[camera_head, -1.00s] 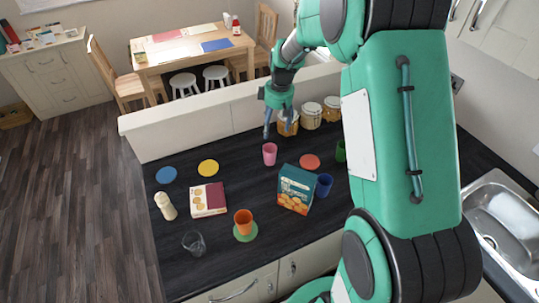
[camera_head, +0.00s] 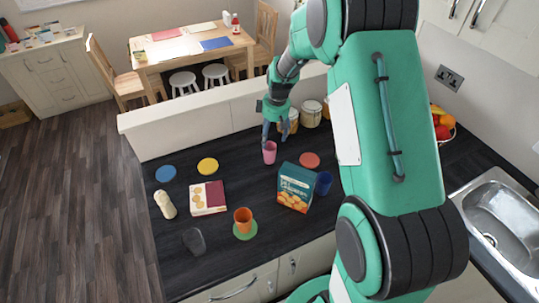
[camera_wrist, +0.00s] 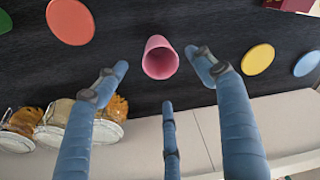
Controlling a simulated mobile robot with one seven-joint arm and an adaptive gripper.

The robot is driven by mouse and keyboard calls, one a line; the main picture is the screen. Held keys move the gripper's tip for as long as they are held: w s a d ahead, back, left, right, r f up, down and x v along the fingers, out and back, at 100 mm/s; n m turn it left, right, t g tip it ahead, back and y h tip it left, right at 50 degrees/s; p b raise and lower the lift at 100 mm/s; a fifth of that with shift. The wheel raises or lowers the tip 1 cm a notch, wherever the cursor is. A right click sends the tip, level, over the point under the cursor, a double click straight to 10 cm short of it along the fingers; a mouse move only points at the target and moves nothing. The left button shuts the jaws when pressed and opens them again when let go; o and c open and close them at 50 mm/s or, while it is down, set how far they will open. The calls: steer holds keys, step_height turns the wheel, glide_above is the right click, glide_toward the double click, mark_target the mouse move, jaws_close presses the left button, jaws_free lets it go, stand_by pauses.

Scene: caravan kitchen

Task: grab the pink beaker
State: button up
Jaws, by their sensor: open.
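The pink beaker (camera_head: 269,153) stands on the dark counter near the low back wall. In the wrist view the pink beaker (camera_wrist: 160,60) is seen from above, with its open mouth facing the camera. My gripper (camera_head: 275,133) is open and sits just above and behind the beaker. In the wrist view my gripper's blue fingers (camera_wrist: 160,80) are spread, with one on each side of the beaker and a third below it. No finger clearly touches it.
Red (camera_head: 309,160), yellow (camera_head: 208,165) and blue (camera_head: 165,174) discs lie nearby. A teal box (camera_head: 296,187) and a blue cup (camera_head: 323,183) stand in front to the right. Jars (camera_head: 311,114) stand by the wall.

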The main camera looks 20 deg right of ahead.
mark_target(269, 147)
steer(key=shift+w+f, duration=0.1)
steer(key=shift+f, duration=0.9)
steer(key=shift+w+a+f, duration=0.15)
steer(key=shift+f, duration=1.15)
steer(key=shift+w+a+f, duration=0.1)
steer(key=shift+f, duration=1.15)
steer(key=c, duration=1.2)
